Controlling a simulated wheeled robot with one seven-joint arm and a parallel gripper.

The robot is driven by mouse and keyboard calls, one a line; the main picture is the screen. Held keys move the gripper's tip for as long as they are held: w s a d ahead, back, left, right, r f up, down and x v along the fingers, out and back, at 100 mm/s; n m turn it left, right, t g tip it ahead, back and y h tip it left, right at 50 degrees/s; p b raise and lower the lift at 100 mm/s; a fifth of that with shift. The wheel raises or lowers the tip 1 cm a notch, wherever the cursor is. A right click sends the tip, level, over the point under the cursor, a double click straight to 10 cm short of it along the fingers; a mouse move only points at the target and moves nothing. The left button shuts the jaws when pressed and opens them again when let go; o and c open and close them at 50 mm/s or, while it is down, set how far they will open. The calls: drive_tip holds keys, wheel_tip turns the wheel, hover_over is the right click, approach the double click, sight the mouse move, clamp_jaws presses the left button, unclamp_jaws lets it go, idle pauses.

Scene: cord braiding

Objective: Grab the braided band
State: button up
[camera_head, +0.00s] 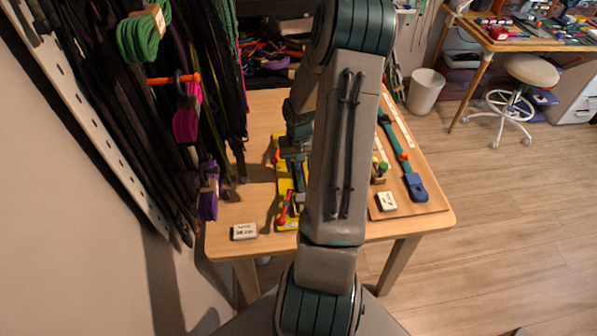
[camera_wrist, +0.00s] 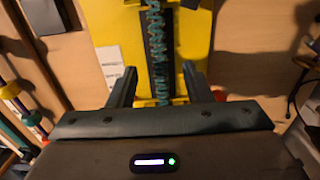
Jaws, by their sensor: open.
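The braided band (camera_wrist: 155,45), teal and dark, runs lengthwise down a dark channel on a yellow board (camera_wrist: 195,35) in the wrist view. My gripper (camera_wrist: 158,71) is open, with one finger on each side of the band. The fingers do not visibly press on it, and I cannot tell how high they are above the board. In the head view the yellow board (camera_head: 283,184) lies on the wooden table, partly covered by my arm. The band cannot be made out clearly there.
On the table's right, a brown board (camera_head: 425,203) holds a teal strap with a blue end (camera_head: 415,187) and a white label block (camera_head: 387,201). Another white block (camera_head: 244,231) sits at the front left. Hanging cords (camera_head: 205,60) crowd the left side.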

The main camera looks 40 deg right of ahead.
sight(299, 173)
drive_tip(key=shift+w+d+f, duration=0.1)
drive_tip(key=shift+f, duration=1.45)
clamp_jaws()
drive_tip(key=shift+r, duration=0.15)
